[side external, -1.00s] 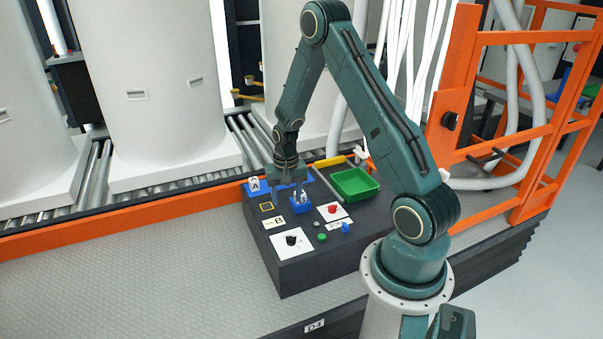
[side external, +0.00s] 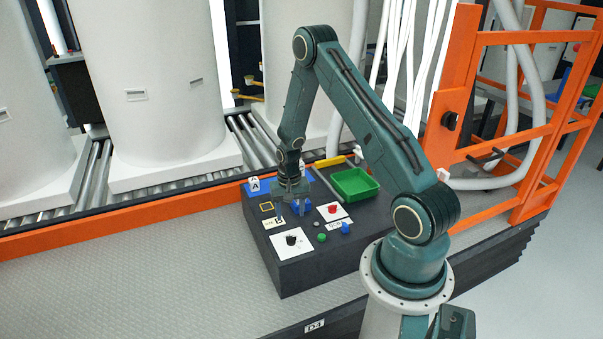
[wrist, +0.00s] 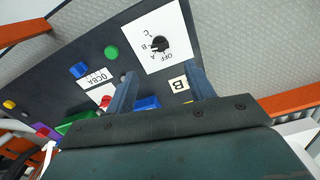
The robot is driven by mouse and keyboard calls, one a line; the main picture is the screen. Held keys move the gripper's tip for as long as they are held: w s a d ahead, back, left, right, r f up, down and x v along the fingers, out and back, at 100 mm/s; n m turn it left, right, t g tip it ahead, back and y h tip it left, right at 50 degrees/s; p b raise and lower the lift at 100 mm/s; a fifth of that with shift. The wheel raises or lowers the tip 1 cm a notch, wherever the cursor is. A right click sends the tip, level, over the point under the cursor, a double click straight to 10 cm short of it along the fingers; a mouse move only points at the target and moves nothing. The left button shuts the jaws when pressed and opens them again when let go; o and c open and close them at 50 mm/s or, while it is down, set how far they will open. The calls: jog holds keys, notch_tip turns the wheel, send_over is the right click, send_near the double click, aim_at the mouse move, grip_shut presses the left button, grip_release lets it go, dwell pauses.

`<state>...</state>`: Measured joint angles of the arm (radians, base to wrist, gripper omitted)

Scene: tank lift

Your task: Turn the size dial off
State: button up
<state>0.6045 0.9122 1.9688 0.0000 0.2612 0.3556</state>
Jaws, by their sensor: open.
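The size dial, a black knob (side external: 291,240) on a white plate, sits on the near left part of the dark console. In the wrist view the dial (wrist: 160,44) is ringed by the marks OFF, A, B and C. A light mark on it seems to face B, but the picture is small. My gripper (side external: 292,208) is above the console, behind the dial in the side view. In the wrist view my gripper (wrist: 160,85) has its two fingers apart with nothing between them, and the dial lies beyond the fingertips, untouched.
A blue block (side external: 303,206) stands beside my gripper. A red knob (side external: 333,209) on a white plate, a green button (side external: 322,238) and a blue button (side external: 345,228) are to the right. A green tray (side external: 355,184) and a B label (side external: 278,221) also lie on the console.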

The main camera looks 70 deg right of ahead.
aim_at(291, 237)
jog(key=shift+f, duration=5)
jog(key=c, duration=1)
